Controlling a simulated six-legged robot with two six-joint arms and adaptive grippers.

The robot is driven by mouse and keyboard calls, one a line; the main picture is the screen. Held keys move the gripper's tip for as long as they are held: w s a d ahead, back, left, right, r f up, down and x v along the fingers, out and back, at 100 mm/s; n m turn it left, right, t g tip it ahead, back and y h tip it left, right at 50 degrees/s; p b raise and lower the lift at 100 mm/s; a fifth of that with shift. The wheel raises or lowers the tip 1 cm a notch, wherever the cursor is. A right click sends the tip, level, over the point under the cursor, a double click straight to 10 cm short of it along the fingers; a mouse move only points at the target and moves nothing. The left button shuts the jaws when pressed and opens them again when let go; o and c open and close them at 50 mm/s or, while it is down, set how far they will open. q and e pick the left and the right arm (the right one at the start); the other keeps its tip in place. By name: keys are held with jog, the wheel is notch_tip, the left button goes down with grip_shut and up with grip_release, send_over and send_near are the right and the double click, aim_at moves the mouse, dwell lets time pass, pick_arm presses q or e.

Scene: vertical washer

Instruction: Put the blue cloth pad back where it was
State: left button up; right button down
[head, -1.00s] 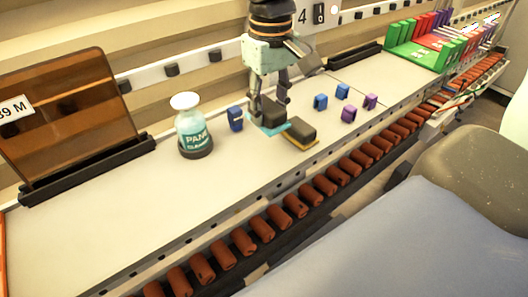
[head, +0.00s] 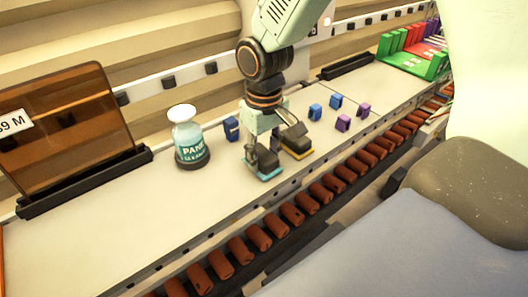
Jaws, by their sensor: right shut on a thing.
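The blue cloth pad (head: 263,172) is a light-blue layer under a dark block, low in the middle of the head view. My right gripper (head: 263,150) reaches down from above and is shut on its dark block. The pad is close to the white bench top; I cannot tell whether it touches. A similar dark block with a yellow pad (head: 298,151) lies just right of and behind it. The gripper's wrist and fingers hide part of the bench behind. My left gripper is not in view.
A white-capped bottle (head: 190,145) and a dark blue clip (head: 231,128) stand to the left. Small blue blocks (head: 315,112) and purple blocks (head: 343,123) lie to the right. A row of brown rollers (head: 240,250) runs along the front edge. Bench at left front is clear.

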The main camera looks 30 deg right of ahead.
aim_at(265, 154)
jog(key=shift+w+a, duration=0.15)
jog(key=shift+w, duration=0.05)
jog(key=shift+f, duration=0.2)
jog(key=c, duration=1.1)
grip_release()
jog(key=shift+s, duration=0.1)
jog(key=o, duration=0.3)
jog(key=shift+s+d+r, duration=0.1)
jog(key=shift+s+d, duration=0.1)
jog(key=shift+d, duration=0.1)
jog(key=shift+o, duration=0.2)
jog(key=shift+w+a, duration=0.2)
jog(key=shift+w+r, duration=0.15)
jog(key=shift+r, duration=0.1)
notch_tip(265, 154, up, 12)
jog(key=b, duration=0.1)
jog(key=shift+s+d+f, duration=0.15)
jog(key=shift+s, duration=0.05)
